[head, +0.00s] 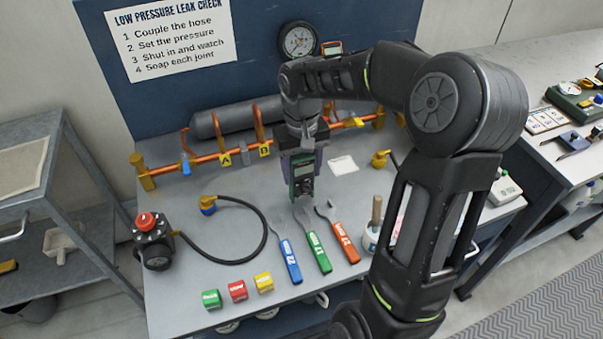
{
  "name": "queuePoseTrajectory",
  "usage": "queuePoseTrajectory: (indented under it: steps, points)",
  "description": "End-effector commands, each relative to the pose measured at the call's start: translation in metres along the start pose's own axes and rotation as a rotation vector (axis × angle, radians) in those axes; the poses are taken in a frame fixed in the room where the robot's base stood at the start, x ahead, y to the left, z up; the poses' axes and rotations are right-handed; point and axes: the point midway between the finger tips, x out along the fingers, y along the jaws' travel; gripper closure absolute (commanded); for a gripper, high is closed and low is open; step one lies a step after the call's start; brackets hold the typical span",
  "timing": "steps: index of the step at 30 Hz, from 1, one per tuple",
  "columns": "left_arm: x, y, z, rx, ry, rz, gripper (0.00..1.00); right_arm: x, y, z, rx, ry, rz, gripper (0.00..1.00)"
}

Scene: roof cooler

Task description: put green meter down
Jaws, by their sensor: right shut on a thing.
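The green meter (302,180) is upright near the middle of the grey bench (190,275), with its display at the top. My right gripper (301,156) is shut on it from above and behind. The meter's lower end is close to the bench, just behind the wrenches; I cannot tell whether it touches. My left gripper is not in view.
A black hose (265,237) curves at left from a pump (152,240). Copper pipework (207,158) runs behind. A white card (343,165) lies right of the meter.

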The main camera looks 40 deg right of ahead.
Motion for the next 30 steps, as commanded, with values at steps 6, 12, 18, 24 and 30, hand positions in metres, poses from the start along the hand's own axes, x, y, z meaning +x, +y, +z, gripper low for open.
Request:
queuePoseTrajectory:
  steps: [6,12,18,24,30]
  points:
    - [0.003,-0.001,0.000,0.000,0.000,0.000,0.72,-0.040,-0.001,-0.001,0.000,0.006,-0.001,1.00]
    - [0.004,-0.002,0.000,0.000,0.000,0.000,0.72,-0.075,-0.001,-0.001,0.000,0.004,-0.002,1.00]
    - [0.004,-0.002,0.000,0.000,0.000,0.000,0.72,-0.089,-0.001,0.000,0.000,0.001,-0.002,1.00]
    - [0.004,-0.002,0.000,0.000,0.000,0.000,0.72,-0.089,-0.001,0.000,0.000,0.000,-0.002,1.00]
    - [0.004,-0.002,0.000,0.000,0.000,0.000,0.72,-0.088,-0.001,0.000,0.000,0.000,-0.002,1.00]
